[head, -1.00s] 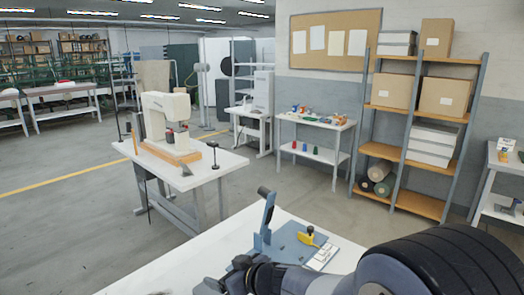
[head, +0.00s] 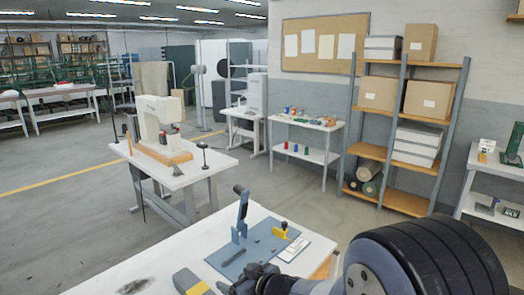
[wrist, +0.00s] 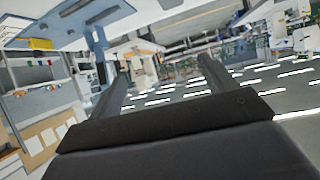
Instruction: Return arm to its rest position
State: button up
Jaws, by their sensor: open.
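My gripper (wrist: 163,75) shows in the wrist view with its two dark fingers apart and nothing between them. My dark arm crosses the lower right of the head view, and the gripper's fingertips cannot be made out there. The eyelet press, a blue-grey base plate (head: 232,262) with an upright lever (head: 242,212) and dark handle, stands on the white table (head: 150,262). A yellow block with a black knob (head: 281,230) sits at the plate's right edge. A white card (head: 294,249) lies beside it.
A grey and yellow object (head: 190,282) lies on the near table edge. A sewing machine (head: 160,120) stands on a table behind. A small table with coloured spools (head: 306,122) and a shelf rack (head: 400,160) line the wall. Open floor lies to the left.

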jog(key=shift+d+f+m+h, duration=0.3)
jog(key=shift+d+f+m, duration=0.1)
jog(key=shift+d+f, duration=0.6)
jog(key=shift+r, duration=0.1)
